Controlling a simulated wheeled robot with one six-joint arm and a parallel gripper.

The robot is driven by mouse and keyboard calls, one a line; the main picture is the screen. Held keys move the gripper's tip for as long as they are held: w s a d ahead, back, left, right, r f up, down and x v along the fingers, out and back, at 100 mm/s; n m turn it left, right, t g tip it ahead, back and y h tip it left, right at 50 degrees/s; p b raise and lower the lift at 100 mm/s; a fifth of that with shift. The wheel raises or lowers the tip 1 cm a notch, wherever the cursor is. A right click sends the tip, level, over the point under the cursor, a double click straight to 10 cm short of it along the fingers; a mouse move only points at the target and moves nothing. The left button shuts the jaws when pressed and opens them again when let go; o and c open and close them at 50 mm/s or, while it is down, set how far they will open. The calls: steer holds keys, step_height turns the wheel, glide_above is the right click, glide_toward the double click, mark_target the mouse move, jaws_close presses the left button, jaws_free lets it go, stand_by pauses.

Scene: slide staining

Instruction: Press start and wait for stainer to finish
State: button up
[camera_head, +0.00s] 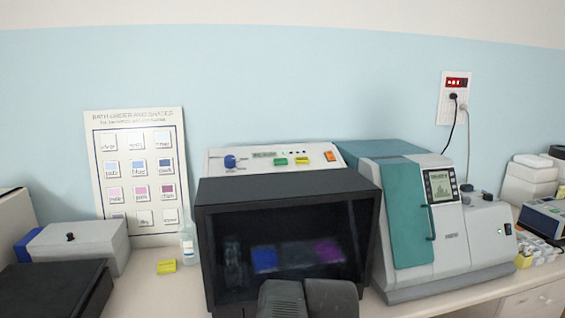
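The stainer stands in the middle of the bench, its black front frame (290,189) around a dark window. Through the window I see blue and purple patches, dimly. A white sloped panel on top carries a blue knob (230,161), a small display (265,154), a green button (281,161), a yellow button (302,160) and an orange switch (330,156). The display text is too small to read. My gripper (306,300) shows as two dark grey blocks at the bottom edge, before the window and below the panel. Its fingertips cannot be made out.
A teal and grey machine (405,210) with a screen stands close on the right. A clear bottle (188,245) and a yellow block (166,266) are to the left. A grey box (85,240) and a black slab (50,290) lie further left. A shade chart (140,180) leans behind.

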steer(key=shift+c, duration=0.4)
jaws_close()
stand_by(1.4)
